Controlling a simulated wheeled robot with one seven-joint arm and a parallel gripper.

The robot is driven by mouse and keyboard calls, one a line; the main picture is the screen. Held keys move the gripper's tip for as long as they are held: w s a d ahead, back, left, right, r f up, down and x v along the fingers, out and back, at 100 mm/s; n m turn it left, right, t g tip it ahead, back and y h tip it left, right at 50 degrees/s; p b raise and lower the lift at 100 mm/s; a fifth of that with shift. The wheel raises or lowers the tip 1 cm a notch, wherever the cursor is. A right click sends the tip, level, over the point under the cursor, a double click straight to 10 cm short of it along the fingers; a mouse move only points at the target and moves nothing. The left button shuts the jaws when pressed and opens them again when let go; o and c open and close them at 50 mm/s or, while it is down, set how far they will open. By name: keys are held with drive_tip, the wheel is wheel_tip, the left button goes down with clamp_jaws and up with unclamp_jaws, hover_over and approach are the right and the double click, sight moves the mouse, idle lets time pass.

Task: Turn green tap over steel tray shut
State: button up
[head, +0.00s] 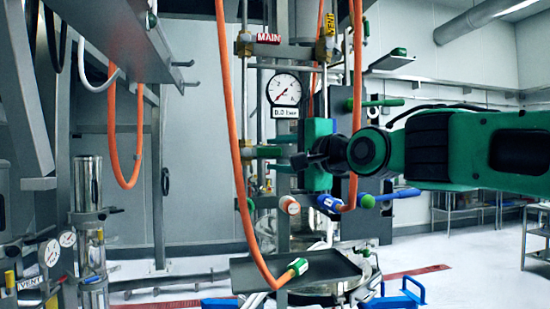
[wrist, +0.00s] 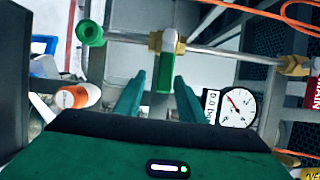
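The green tap handle (wrist: 166,72) hangs from a brass valve body on a steel pipe in the wrist view. My gripper (wrist: 160,92) is open, with one green finger on each side of the handle; I cannot tell whether either touches it.
A dial gauge (wrist: 236,108) is close to the right finger. A round green knob (wrist: 90,33) and an orange-capped fitting (wrist: 74,97) are to the left. Orange hoses (head: 238,130) hang in front of the pipework. A blue-handled lever (head: 329,203) is below my gripper.

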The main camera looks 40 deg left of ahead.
drive_tip(key=shift+s+r, duration=0.1)
drive_tip(key=shift+s, duration=0.05)
drive_tip(key=shift+s+d, duration=0.15)
drive_tip(key=shift+d, duration=0.15)
drive_tip(key=v, duration=1)
drive_tip(key=shift+d, duration=0.1)
